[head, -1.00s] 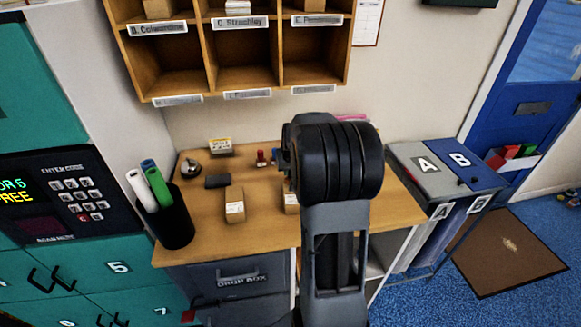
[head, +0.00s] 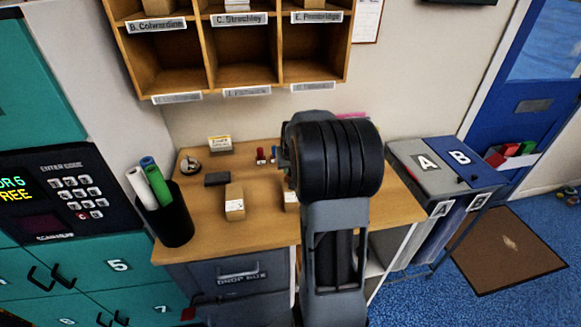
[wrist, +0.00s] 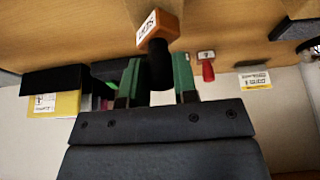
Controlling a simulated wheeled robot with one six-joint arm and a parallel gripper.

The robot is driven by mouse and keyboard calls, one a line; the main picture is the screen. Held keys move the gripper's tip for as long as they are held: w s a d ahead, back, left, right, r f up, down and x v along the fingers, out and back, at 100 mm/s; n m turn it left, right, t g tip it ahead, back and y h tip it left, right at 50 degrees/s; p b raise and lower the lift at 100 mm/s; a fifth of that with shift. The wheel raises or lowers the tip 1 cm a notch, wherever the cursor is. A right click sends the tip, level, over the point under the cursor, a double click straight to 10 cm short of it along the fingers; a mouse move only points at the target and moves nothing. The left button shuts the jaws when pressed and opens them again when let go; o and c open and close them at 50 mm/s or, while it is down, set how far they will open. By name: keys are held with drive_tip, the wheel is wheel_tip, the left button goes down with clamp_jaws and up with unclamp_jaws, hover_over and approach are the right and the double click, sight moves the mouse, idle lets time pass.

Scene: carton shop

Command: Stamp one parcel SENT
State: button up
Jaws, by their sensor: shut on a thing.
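In the wrist view my gripper (wrist: 158,82) has its green fingers on either side of the dark handle of a stamp (wrist: 148,28) with an orange-brown block. The block carries a white label that I cannot read for certain. A red stamp (wrist: 207,70) stands beside it, apart from my fingers; it also shows in the head view (head: 261,155). A small blue thing (head: 273,154) is just right of it. On the desk in the head view lie a brown parcel (head: 234,204) and a second parcel (head: 290,200), partly hidden by my arm. A dark flat pad (head: 217,179) lies behind the first parcel.
A bell (head: 190,165) and a small card (head: 220,144) are at the desk's back left. A black cup of rolls (head: 172,222) stands at the left edge. Pigeonholes (head: 228,78) hang above. Bins A and B (head: 440,165) stand right of the desk.

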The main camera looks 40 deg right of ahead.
drive_tip(key=shift+f+b, duration=0.45)
idle(1.4)
drive_tip(key=shift+r+p, duration=2.4)
drive_tip(key=shift+r, duration=1.2)
